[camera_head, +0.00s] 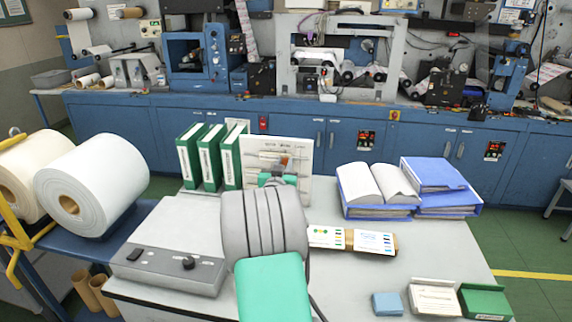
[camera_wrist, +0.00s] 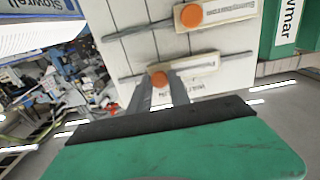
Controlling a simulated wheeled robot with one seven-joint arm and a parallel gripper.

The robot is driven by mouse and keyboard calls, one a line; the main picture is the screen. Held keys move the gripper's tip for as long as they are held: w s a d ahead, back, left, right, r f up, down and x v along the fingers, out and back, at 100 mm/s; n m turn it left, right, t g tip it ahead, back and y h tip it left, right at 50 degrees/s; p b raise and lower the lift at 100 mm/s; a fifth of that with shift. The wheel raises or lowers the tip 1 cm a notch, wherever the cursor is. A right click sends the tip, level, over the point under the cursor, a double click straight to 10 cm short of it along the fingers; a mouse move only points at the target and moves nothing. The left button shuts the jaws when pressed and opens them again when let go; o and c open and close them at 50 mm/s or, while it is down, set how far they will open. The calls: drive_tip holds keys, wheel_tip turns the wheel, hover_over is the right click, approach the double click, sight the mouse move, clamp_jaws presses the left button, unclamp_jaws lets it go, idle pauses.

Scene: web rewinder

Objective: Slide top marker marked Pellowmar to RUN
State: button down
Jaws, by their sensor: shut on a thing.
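A pale upright board (camera_head: 318,160) stands at the back of the grey table. In the wrist view the board (camera_wrist: 140,45) has thin dark rails with sliding markers. One marker (camera_wrist: 195,65) has an orange knob (camera_wrist: 159,80) and a pale label, partly hidden and not readable as Pellowmar. My gripper (camera_wrist: 160,84) is shut on this knob, a grey finger on either side. A second marker (camera_wrist: 222,12) with an orange knob sits on another rail, apart from my fingers. In the head view my gripper (camera_head: 278,179) is at the board, its fingertips mostly hidden. No RUN mark is readable.
Green binders (camera_head: 208,157) stand close left of the board; one binder label (camera_wrist: 288,25) ends in "wmar". An open book (camera_head: 378,184) and blue binders (camera_head: 440,175) lie to the right. A grey control box (camera_head: 170,250) is at left. Cards (camera_head: 372,241) lie right of my arm.

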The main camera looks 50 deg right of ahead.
drive_tip(key=shift+w+a, duration=0.15)
drive_tip(key=shift+w, duration=0.1)
drive_tip(key=c, duration=1.2)
unclamp_jaws()
drive_tip(key=shift+c, duration=0.2)
drive_tip(key=shift+s, duration=0.1)
drive_tip(key=b+v, duration=0.2)
drive_tip(key=v, duration=0.5)
drive_tip(key=shift+s+a, duration=0.15)
drive_tip(key=shift+a, duration=0.2)
